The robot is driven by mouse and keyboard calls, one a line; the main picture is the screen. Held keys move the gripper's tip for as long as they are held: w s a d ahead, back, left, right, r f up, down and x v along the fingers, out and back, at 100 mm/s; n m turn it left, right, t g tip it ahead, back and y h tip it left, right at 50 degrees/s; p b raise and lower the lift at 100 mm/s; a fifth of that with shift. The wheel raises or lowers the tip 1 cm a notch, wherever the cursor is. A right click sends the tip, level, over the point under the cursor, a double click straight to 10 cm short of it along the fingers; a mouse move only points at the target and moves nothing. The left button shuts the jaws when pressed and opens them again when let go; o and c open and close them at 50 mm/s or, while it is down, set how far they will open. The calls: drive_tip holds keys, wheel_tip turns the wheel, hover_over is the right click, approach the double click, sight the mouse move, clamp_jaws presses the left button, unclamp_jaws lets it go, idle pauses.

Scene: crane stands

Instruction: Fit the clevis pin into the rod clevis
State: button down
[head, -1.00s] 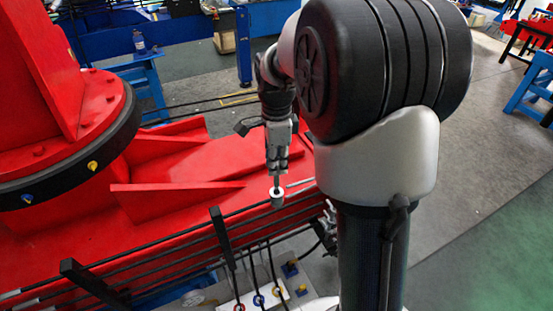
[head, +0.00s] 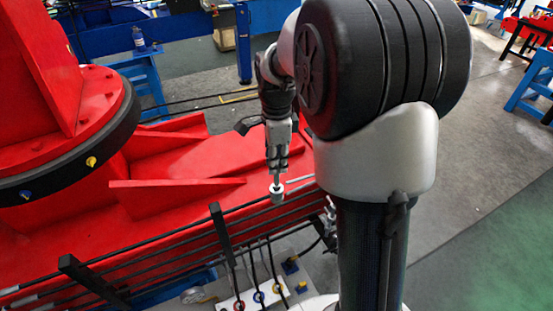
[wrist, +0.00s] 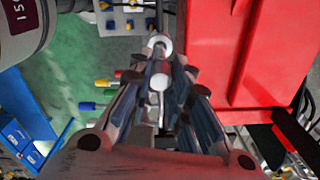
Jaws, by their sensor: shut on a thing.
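My gripper (head: 277,172) hangs fingers-down above the near edge of the red beam. It is shut on the clevis pin (head: 277,194), whose pale grey round end sticks out below the fingertips. In the wrist view the pin (wrist: 160,43) shows a white round end beyond the fingers, beside the red beam. A second white round spot shows between the fingers; I cannot tell if it is the same pin. I cannot clearly make out the rod clevis; a pale rod lies just right of the pin in the head view, and its end is hidden by my arm.
The red beam (head: 190,165) runs under my gripper. Black hoses and upright black brackets (head: 224,235) line its near side. A white block with coloured ports (head: 258,298) is below. A blue stand (head: 150,85) is at the back left. Open grey floor lies to the right.

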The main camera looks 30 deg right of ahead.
sight(277, 184)
drive_tip(key=shift+f+b, duration=2.55)
drive_tip(key=shift+f, duration=1.2)
drive_tip(key=c, duration=1.4)
unclamp_jaws()
drive_tip(key=shift+r+p, duration=2)
drive_tip(key=shift+r, duration=0.6)
wheel_tip(277, 184, up, 12)
drive_tip(key=shift+f, duration=0.1)
